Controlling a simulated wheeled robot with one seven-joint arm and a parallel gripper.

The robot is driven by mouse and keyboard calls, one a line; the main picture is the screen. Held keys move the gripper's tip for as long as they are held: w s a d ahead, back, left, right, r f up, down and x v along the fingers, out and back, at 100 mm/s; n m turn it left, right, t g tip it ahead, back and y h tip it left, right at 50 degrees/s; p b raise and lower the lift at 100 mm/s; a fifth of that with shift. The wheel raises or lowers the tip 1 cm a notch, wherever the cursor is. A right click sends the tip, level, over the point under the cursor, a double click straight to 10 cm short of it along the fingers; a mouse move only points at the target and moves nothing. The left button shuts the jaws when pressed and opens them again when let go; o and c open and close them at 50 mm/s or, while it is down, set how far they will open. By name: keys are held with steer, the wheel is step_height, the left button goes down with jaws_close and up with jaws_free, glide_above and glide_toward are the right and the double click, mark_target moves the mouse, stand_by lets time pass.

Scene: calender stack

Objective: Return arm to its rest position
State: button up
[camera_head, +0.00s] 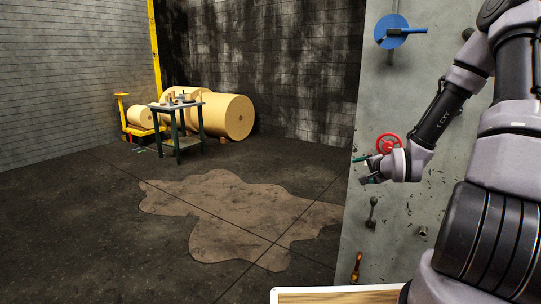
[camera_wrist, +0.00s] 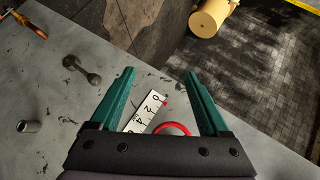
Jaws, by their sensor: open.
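My gripper (camera_head: 368,171) is at the end of my arm, in front of the grey panel (camera_head: 425,225) on the right of the head view. In the wrist view my gripper (camera_wrist: 160,85) shows two green fingers spread well apart with nothing held between them. A red handwheel (camera_head: 389,144) is just behind and above my gripper in the head view. Part of its red rim (camera_wrist: 171,129) shows between the finger bases in the wrist view; the rest is hidden by the gripper body. A white numbered scale (camera_wrist: 143,113) is on the panel between the fingers.
The panel also bears a blue disc with a handle (camera_head: 393,32), a dark lever (camera_head: 372,212), a small metal stub (camera_head: 423,231) and an orange-handled part (camera_head: 356,267). A workbench (camera_head: 178,125) and large tan rolls (camera_head: 228,115) stand far back. The floor (camera_head: 95,225) between is open, with a brown patch (camera_head: 230,215).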

steer(key=s+a+r+n+g+h, duration=0.1)
steer(key=s+r+n+g+h, duration=0.15)
steer(key=s+r, duration=0.5)
steer(key=s+r+n+g+h, duration=0.1)
steer(key=s+r+n+g, duration=0.2)
steer(key=r, duration=0.8)
steer(key=s+a+r+n+y, duration=0.1)
steer(key=s+a+r, duration=0.1)
steer(key=s, duration=0.4)
steer(key=s+a+r+n+y, duration=0.1)
steer(key=s+a+r, duration=0.1)
steer(key=s+r, duration=0.2)
steer(key=s+a+r+n+y, duration=0.1)
steer(key=s+r, duration=0.2)
steer(key=s, duration=0.6)
steer(key=shift+a+r, duration=0.4)
